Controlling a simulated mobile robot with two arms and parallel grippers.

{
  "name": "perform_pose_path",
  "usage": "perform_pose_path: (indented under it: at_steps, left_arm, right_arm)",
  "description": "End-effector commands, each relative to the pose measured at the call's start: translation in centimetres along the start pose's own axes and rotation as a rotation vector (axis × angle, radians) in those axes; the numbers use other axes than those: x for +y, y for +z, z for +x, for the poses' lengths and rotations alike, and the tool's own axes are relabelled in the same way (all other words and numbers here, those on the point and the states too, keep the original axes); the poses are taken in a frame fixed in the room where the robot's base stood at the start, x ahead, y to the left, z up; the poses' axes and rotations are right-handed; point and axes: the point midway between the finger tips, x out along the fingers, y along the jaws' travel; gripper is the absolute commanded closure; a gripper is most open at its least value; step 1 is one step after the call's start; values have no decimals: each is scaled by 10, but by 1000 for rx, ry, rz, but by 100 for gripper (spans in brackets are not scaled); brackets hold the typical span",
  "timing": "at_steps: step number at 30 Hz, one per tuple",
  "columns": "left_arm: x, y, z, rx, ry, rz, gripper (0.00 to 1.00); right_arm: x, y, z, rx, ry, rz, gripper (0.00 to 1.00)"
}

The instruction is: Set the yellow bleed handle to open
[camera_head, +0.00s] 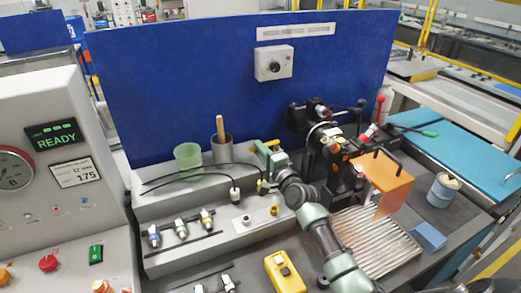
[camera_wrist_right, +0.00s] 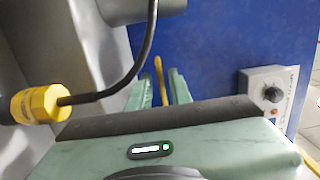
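My right gripper (camera_head: 268,152) is pale green and reaches over the grey stepped bench, in front of the blue panel. In the right wrist view its two fingers (camera_wrist_right: 163,90) stand apart. A thin yellow handle-like bar (camera_wrist_right: 160,78) shows upright between them, with narrow gaps beside it; contact cannot be told. I take it for the yellow bleed handle, but its base is hidden behind the gripper body. In the head view the gripper covers most of that spot. My left gripper is not in view.
A yellow cable connector (camera_wrist_right: 38,103) with a black cable is close to the gripper's left in the wrist view. A green cup (camera_head: 188,157) and a grey cup (camera_head: 221,150) with a wooden stick stand left. Black machinery with an orange plate (camera_head: 383,180) stands right.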

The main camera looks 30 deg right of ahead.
Motion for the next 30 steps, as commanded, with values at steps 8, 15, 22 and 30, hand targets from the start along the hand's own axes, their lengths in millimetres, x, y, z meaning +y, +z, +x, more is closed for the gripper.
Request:
perform_pose_path:
  at_steps: [8,15,22,30]
  left_arm:
    - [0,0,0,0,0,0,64]
    - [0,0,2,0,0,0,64]
    - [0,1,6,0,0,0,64]
    - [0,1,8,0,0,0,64]
  right_arm:
    - [-1,0,0,0,-1,0,72]
    - [1,0,-20,0,-1,1,72]
    - [2,0,-59,0,0,1,72]
    - [0,0,-78,0,0,0,72]
